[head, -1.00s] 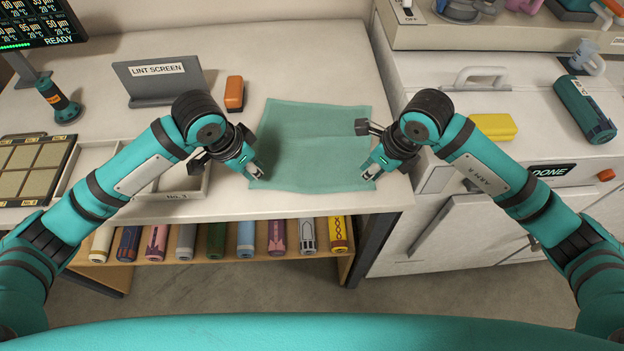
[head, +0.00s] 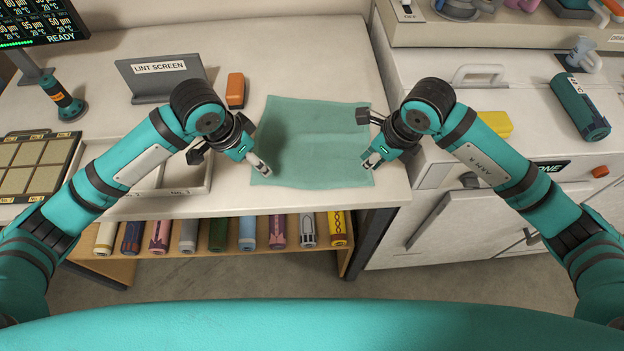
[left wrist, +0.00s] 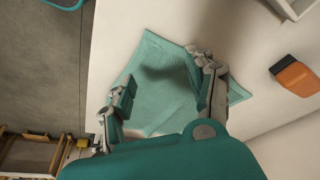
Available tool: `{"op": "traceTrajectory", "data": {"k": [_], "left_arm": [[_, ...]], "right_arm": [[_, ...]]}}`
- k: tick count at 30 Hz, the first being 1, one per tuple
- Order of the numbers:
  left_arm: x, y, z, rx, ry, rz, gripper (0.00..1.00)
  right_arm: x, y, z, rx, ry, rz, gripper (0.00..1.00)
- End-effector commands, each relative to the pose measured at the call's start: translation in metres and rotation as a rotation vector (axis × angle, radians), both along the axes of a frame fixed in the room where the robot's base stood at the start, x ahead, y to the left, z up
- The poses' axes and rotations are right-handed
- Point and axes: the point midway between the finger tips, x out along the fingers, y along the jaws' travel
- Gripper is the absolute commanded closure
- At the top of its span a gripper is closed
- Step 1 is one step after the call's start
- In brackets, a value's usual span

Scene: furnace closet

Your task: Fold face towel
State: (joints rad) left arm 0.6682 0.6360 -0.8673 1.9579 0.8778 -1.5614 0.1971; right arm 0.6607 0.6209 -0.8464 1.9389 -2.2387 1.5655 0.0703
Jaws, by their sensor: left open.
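The face towel (head: 318,140) is a thin teal cloth lying spread out, nearly flat, on the white table top. It also shows in the left wrist view (left wrist: 160,62). My left gripper (head: 262,168) is over the towel's near left corner; in the left wrist view its two fingers (left wrist: 163,82) stand apart with towel visible between them. My right gripper (head: 371,161) is at the towel's near right corner. Its fingertips are small in the head view, and I cannot tell whether they grip cloth. The towel's far edge is uncovered.
An orange block (head: 235,90) and a lint screen stand (head: 163,78) are left of the towel. A divided tray (head: 190,180) lies partly under my left arm. A yellow block (head: 496,123) sits on the white machine at right. Several rolled items fill the shelf below.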

Motion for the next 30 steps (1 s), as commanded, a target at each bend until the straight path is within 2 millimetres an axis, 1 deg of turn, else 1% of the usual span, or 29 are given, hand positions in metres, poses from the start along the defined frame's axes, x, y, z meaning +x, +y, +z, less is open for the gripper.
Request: {"op": "traceTrajectory", "data": {"k": [5,8,18,19,24,26,27,29,30], "left_arm": [[0.000,0.000,0.000,0.000,0.000,0.000,0.42],[0.000,0.000,0.000,0.000,0.000,0.000,0.42],[0.000,0.000,0.000,0.000,0.000,0.000,0.42],[0.000,0.000,0.000,0.000,0.000,0.000,0.42],[0.000,0.000,0.000,0.000,0.000,0.000,0.42],[0.001,0.000,0.000,-0.001,-0.003,0.001,0.49],[0.003,-0.001,0.001,-0.004,-0.015,0.002,0.54],[0.014,-0.004,0.005,-0.017,-0.065,0.010,0.56],[0.027,-0.007,0.010,-0.034,-0.123,0.017,0.56]], "right_arm": [[0.000,0.000,0.000,0.000,0.000,0.000,1.00],[0.000,0.000,0.000,0.000,0.000,0.000,0.89],[0.000,0.000,0.000,0.000,0.000,0.000,0.44],[0.000,0.000,0.000,0.000,0.000,0.000,0.42],[0.000,0.000,0.000,0.000,0.000,0.000,0.42],[0.000,0.000,0.000,0.000,0.000,0.000,0.49],[0.000,0.000,0.000,-0.001,0.001,0.000,0.54],[0.000,0.000,0.001,-0.001,0.004,-0.001,0.56],[0.000,0.001,0.001,-0.001,0.006,-0.002,0.56]]}}
